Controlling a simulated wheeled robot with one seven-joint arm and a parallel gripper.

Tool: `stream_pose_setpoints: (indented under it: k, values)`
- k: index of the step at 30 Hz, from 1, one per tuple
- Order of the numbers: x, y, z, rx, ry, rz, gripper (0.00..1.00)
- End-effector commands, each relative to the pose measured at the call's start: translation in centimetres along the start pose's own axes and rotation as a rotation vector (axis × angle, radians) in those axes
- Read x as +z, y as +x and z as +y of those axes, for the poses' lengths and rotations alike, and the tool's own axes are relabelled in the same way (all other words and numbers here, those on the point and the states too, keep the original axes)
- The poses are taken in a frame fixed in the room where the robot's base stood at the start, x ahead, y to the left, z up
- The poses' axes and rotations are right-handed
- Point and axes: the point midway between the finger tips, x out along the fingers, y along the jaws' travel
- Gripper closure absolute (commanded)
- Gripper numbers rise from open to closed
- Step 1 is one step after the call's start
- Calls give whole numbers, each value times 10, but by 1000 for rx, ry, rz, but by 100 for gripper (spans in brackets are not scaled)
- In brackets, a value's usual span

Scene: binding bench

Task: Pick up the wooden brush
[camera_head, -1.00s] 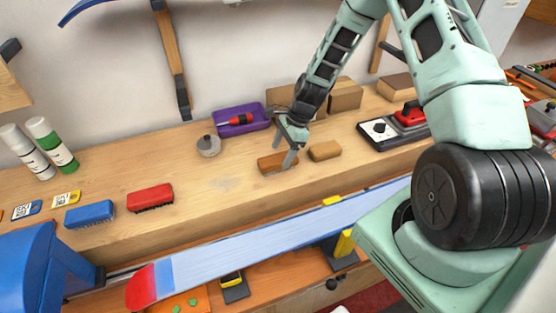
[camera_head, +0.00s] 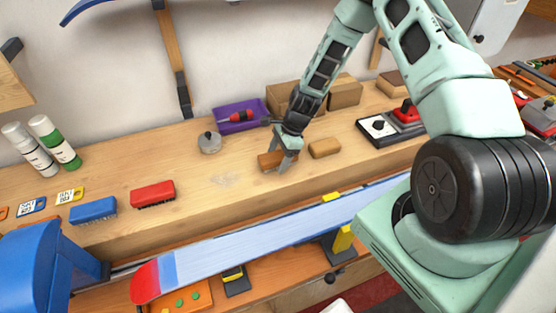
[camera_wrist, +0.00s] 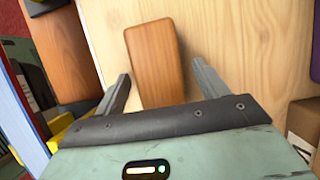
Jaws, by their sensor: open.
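The wooden brush (camera_head: 266,161) is a brown block lying on the wooden bench in the head view. In the wrist view its smooth wooden back (camera_wrist: 153,52) points up the picture, and no bristles show. My gripper (camera_head: 279,160) is open at the right part of the brush. In the wrist view, my gripper (camera_wrist: 160,70) has one finger on each side of the brush, with a visible gap at both. The near end of the brush is hidden behind the gripper body.
A tan block (camera_head: 324,148) lies close to the right. A purple tray (camera_head: 232,126) with a red-handled tool and a round grey tin (camera_head: 209,143) stand behind left. Cardboard boxes (camera_head: 345,92) are behind. A long blue ski (camera_head: 250,240) runs along the front. Red (camera_head: 153,193) and blue (camera_head: 93,210) brushes lie left.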

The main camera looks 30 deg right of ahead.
Motion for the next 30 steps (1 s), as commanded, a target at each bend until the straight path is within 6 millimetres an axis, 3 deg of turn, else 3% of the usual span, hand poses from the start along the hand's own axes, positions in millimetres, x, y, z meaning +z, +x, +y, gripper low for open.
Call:
stream_pose_setpoints:
  k: [11,17,30]
  values:
    - [-1,2,0,0,0,0,27]
    - [-1,2,0,0,0,0,77]
    - [2,-5,0,0,1,0,78]
